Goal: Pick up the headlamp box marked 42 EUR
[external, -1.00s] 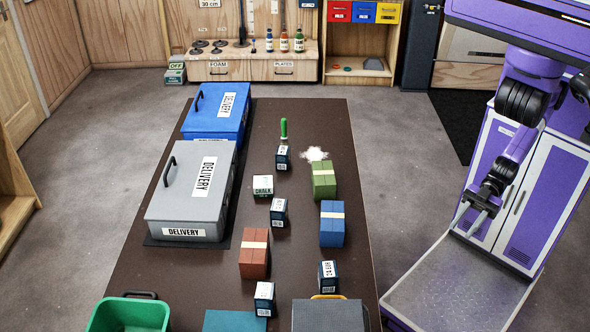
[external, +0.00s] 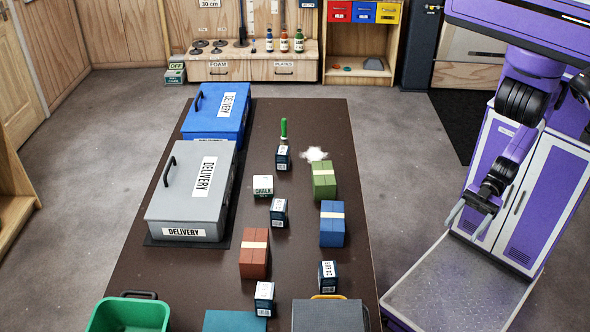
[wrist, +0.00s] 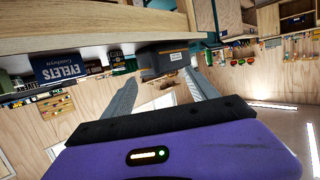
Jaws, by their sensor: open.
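Several small dark-blue boxes with white labels stand on the dark table. One box (external: 283,158) is near the far end, by a green-topped item. Another box (external: 278,212) is mid-table. A third box (external: 328,275) is toward the near right, with dark lettering on its white top. A further box (external: 264,298) is at the near edge area. The prices are too small to read surely, so I cannot tell which is marked 42 EUR. My gripper (external: 460,225) is open and empty, to the right of the table and well away from the boxes. Its fingers also show in the wrist view (wrist: 160,80).
Grey (external: 205,222) and blue (external: 229,130) delivery boxes stand on the left. Brown (external: 254,262), blue (external: 332,232) and green (external: 324,188) blocks and a chalk box (external: 263,194) stand among the small boxes. A green bin (external: 108,318) is near left.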

